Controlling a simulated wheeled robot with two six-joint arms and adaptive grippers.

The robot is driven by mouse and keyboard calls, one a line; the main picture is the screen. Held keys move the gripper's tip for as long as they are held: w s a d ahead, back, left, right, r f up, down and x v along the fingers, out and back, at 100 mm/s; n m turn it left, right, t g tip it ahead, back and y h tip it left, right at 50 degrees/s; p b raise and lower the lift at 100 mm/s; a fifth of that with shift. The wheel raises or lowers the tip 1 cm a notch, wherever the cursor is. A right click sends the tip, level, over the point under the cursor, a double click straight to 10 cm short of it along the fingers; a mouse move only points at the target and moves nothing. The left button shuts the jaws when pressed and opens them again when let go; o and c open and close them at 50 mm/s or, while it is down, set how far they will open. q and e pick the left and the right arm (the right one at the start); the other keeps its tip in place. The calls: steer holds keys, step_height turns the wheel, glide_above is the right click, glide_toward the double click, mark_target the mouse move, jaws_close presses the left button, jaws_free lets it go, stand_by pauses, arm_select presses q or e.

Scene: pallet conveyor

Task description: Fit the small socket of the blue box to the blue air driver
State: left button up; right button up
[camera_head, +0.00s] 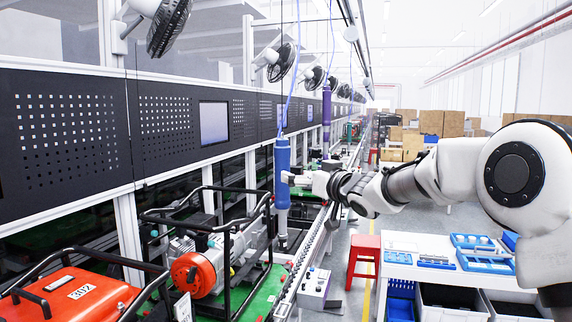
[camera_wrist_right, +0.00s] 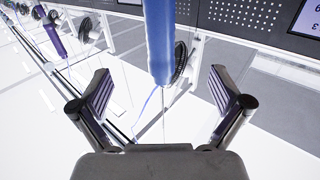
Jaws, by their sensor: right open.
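The blue air driver (camera_head: 282,165) hangs upright on a blue hose over the conveyor line. It also shows in the right wrist view (camera_wrist_right: 160,40), ahead of and between the spread fingers. My right gripper (camera_head: 293,180) is beside the driver, its fingers close to the driver's right side; in the wrist view the gripper (camera_wrist_right: 159,80) is open and empty. Whether a finger touches the driver I cannot tell. Blue boxes (camera_head: 484,262) lie on the white table at the right; the small socket is too small to make out. My left gripper is not in view.
A purple driver (camera_head: 326,112) hangs farther back. A red and grey engine (camera_head: 195,272) in a black frame sits on a green pallet, with a red unit (camera_head: 75,298) at the front left. A red stool (camera_head: 365,258) stands between conveyor and table.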

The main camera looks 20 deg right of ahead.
mark_target(287, 169)
steer(key=x, duration=0.5)
steer(key=p+x, duration=0.1)
steer(key=x, duration=0.4)
steer(key=shift+f, duration=0.25)
steer(key=shift+s+r, duration=0.1)
steer(key=shift+s, duration=0.1)
steer(key=c, duration=0.5)
jaws_close()
stand_by(0.4)
